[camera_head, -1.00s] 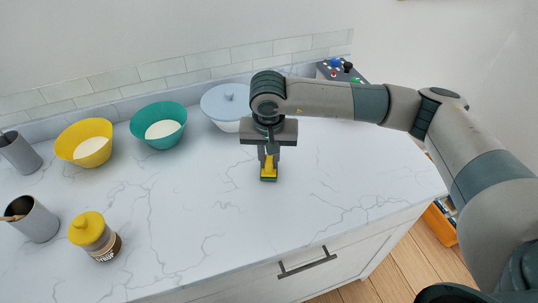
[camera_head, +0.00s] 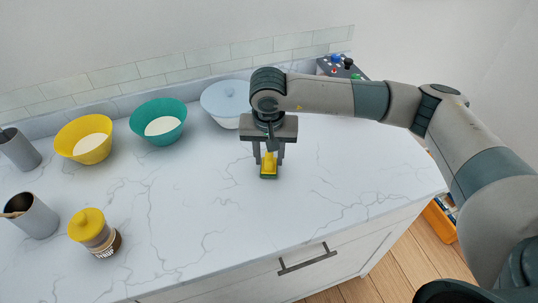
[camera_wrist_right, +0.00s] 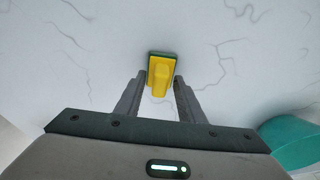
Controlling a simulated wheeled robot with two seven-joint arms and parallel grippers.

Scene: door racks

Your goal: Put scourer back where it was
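The scourer (camera_head: 269,167), yellow with a dark green pad underneath, rests on the white marble counter, below my right wrist. My right gripper (camera_head: 268,156) points down over it with its two fingers apart, one on each side of the yellow handle. My left gripper is not in view.
A lidded pale bowl (camera_head: 226,101), a teal bowl (camera_head: 159,123) and a yellow bowl (camera_head: 84,140) stand along the back. Grey cups (camera_head: 36,219) and a yellow-lidded jar (camera_head: 94,232) stand at left. The counter (camera_head: 350,170) right of the scourer is clear.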

